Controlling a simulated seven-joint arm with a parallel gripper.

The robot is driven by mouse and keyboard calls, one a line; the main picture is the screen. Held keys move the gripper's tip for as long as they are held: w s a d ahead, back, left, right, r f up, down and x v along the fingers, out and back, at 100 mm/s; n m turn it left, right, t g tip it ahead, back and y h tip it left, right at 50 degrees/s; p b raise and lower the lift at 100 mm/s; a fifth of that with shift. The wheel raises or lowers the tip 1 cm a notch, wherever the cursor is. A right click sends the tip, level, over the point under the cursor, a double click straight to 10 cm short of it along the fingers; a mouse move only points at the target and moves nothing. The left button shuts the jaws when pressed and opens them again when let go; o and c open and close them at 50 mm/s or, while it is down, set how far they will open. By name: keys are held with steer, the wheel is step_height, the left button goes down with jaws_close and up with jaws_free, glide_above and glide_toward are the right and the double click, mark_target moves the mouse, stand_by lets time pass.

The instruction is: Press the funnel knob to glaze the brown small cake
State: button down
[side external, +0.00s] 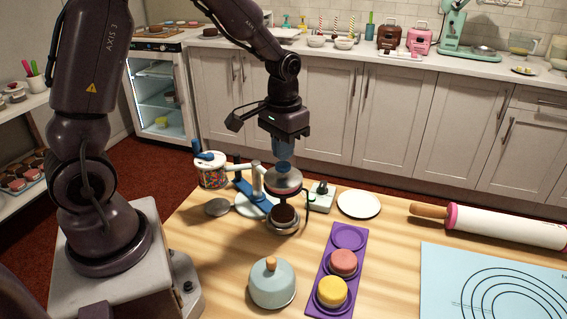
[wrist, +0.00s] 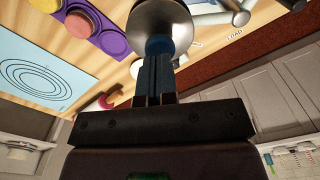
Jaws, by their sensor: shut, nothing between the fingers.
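The metal funnel (side external: 284,183) hangs from a stand's arm, with its blue knob (side external: 284,167) on top. The small brown cake (side external: 283,214) sits on a small round turntable (side external: 283,228) below the funnel. My gripper (side external: 284,157) is shut and empty, pointing down right over the knob. In the wrist view the closed fingertips (wrist: 158,60) meet or nearly meet the blue knob (wrist: 160,45), with the funnel (wrist: 160,18) beyond. I cannot tell whether they touch. The brown cake is hidden in the wrist view.
A purple tray (side external: 350,237) holds a pink and a yellow cake. A teal domed lid (side external: 272,284), a white plate (side external: 359,203), a sprinkle jar (side external: 211,173), a rolling pin (side external: 503,225) and a blue mat (side external: 440,268) are also on the table.

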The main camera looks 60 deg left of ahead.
mark_target(283, 164)
steer(key=shift+f, duration=1.35)
steer(key=shift+r, duration=0.5)
steer(key=shift+f, duration=0.35)
stand_by(1.3)
steer(key=shift+r, duration=3.4)
steer(key=shift+s+f, duration=0.1)
